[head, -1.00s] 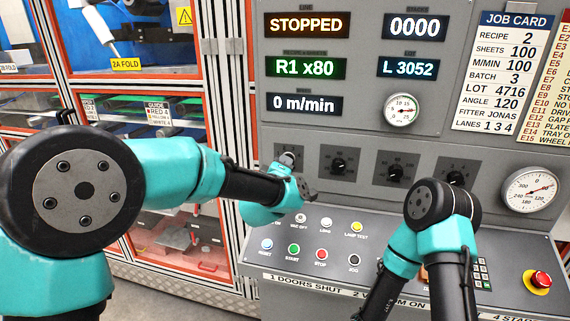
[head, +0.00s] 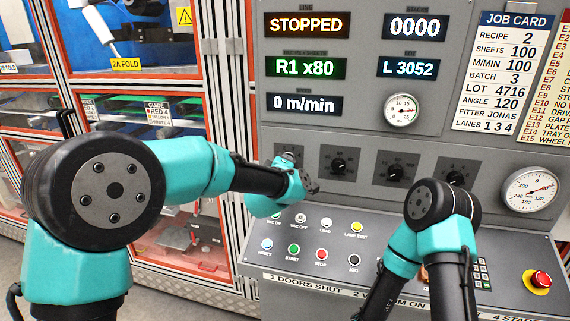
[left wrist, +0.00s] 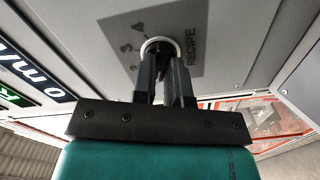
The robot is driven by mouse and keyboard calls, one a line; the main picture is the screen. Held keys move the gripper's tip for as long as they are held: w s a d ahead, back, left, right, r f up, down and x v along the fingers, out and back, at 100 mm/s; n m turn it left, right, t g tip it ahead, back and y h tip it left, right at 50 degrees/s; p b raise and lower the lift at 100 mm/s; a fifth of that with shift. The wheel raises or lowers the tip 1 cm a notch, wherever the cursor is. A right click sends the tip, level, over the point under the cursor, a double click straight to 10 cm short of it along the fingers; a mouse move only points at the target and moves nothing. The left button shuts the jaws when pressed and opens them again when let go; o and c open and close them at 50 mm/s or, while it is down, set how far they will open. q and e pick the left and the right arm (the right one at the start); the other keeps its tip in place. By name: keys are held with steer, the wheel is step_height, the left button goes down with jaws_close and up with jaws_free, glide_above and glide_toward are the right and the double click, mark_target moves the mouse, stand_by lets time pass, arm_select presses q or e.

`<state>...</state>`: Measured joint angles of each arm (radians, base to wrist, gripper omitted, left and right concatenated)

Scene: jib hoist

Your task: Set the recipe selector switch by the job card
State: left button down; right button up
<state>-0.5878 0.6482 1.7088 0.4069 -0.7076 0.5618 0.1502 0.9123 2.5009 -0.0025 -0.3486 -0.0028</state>
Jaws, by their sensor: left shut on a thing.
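The job card (head: 513,75) at the upper right of the head view reads RECIPE 2. The recipe selector switch (left wrist: 160,41) is a round knob with a pale ring on a dark plate marked RECIPE, with numbers around it, in the left wrist view. In the head view its plate (head: 288,153) is partly hidden by my left gripper (head: 298,187). The fingers of my left gripper (left wrist: 166,68) are shut on the knob; they hide its pointer, so I cannot tell its setting. My right arm is at the lower right of the head view, its gripper out of sight.
The green display (head: 306,68) reads R1 x80 and the line display (head: 307,25) reads STOPPED. More dark knobs (head: 338,166) sit right of the switch. Coloured push-buttons (head: 293,248) lie on the sloped desk below, with a red mushroom button (head: 541,280) at far right.

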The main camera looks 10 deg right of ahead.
arm_select(q)
steer(key=shift+m, duration=0.5)
steer(key=shift+d+m, duration=0.1)
steer(key=shift+m, duration=3.9)
steer(key=c, duration=1.1)
jaws_free()
steer(key=shift+c, duration=0.2)
steer(key=shift+s, duration=0.1)
steer(key=v, duration=1.7)
steer(key=shift+s, duration=0.15)
